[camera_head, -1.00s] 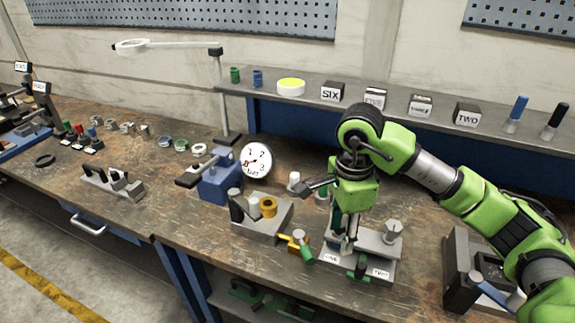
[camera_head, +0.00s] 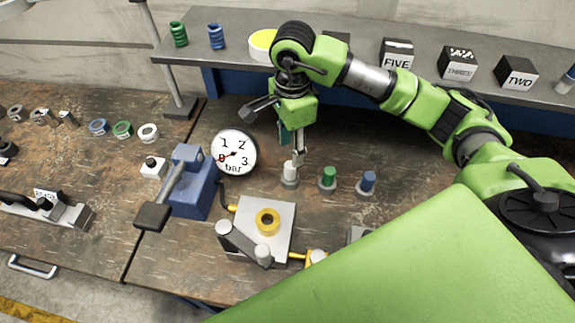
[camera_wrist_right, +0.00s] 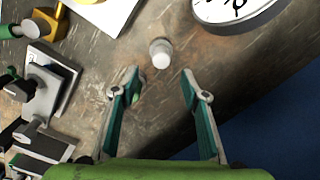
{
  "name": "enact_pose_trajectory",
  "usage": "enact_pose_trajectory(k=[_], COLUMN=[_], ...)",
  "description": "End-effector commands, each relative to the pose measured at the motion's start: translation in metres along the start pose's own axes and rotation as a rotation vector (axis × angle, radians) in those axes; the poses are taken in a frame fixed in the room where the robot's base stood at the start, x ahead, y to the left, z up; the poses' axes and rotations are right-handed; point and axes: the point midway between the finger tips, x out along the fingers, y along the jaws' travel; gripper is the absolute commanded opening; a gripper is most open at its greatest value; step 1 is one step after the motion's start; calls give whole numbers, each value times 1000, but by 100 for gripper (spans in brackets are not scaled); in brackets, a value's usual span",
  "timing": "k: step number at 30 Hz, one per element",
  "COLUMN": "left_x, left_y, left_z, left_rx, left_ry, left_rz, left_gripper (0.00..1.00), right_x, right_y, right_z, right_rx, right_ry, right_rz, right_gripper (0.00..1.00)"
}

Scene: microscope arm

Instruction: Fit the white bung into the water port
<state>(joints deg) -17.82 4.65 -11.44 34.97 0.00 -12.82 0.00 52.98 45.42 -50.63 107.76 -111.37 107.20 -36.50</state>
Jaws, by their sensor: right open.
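My right gripper (camera_head: 298,150) hangs just above the white bung. In the wrist view the gripper (camera_wrist_right: 160,84) is open and empty, with the white bung (camera_wrist_right: 161,53) beyond its fingertips. A grey block (camera_head: 283,240) with a yellow ring (camera_head: 267,222) and a grey lever stands in front. I cannot tell which opening is the water port. My left gripper is not in view.
A round bar gauge (camera_head: 234,152) and a blue pump (camera_head: 194,182) with a lever stand left of the bungs. A shelf (camera_head: 420,78) with labelled black cubes runs behind. A large green part of me covers the lower right.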

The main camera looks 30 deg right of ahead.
Motion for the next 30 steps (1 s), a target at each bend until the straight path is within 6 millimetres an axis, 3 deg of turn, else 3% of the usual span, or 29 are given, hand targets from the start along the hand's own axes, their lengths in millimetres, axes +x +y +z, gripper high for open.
enact_pose_trajectory(k=[6,11,15,22,30], left_x=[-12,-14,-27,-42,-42], left_y=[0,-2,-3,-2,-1], left_z=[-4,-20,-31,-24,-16], left_rx=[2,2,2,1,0], left_ry=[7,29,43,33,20], left_rz=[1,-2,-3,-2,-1], left_gripper=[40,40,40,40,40], right_x=[36,46,57,90,98], right_y=[1,0,1,0,0], right_z=[0,0,1,2,1], right_rx=[0,0,-1,1,-1], right_ry=[0,0,0,0,1], right_rz=[3,0,4,2,-1], right_gripper=[41,41,41,41,41])
